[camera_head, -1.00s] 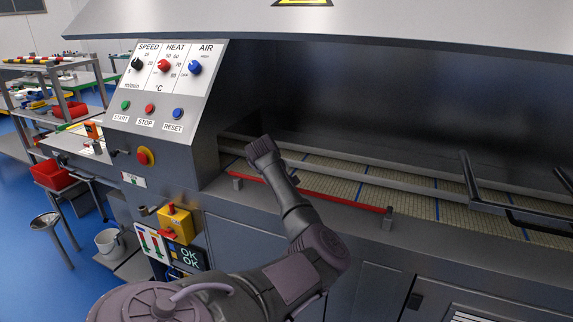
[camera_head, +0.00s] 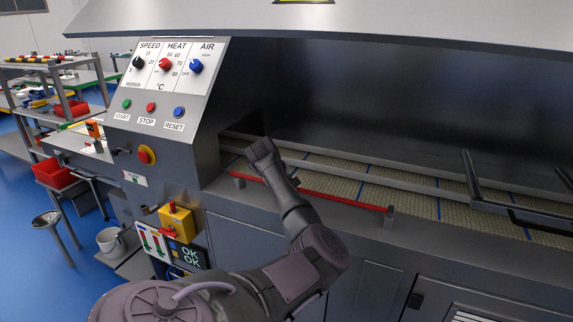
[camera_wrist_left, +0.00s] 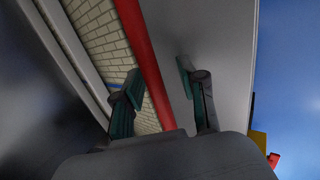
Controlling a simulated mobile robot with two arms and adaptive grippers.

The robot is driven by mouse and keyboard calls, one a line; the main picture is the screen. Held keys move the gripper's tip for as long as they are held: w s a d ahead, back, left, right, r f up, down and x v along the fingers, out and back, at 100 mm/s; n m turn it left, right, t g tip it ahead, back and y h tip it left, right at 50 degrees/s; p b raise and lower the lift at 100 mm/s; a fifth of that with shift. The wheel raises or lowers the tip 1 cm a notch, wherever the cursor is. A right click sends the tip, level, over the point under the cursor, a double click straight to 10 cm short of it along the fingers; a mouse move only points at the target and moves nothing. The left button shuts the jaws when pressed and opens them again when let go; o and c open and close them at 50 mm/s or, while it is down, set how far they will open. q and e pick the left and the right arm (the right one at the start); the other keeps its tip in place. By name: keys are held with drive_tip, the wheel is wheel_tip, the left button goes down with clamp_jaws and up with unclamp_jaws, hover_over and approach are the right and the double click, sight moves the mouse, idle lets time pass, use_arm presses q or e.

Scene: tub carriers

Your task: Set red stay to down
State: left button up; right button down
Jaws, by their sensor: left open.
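The red stay (camera_head: 340,196) is a long thin red bar along the front edge of the machine's belt opening. It runs level between two short grey posts. Part of its left stretch is hidden by my left arm. My left gripper (camera_wrist_left: 160,82) is open; its fingers show in the left wrist view, with the red bar (camera_wrist_left: 143,50) passing between them in the picture. I cannot tell whether a finger touches the bar. In the head view the fingers are hidden behind my wrist. My right gripper is not in view.
The belt (camera_head: 350,185) lies behind the bar, under a large grey hood (camera_head: 330,25). A black handle frame (camera_head: 500,207) stands at the right. The control panel (camera_head: 165,85) and a yellow switch box (camera_head: 177,223) are at the left.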

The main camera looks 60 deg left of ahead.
use_arm(q)
drive_tip(key=v, duration=1.2)
drive_tip(key=shift+a, duration=0.1)
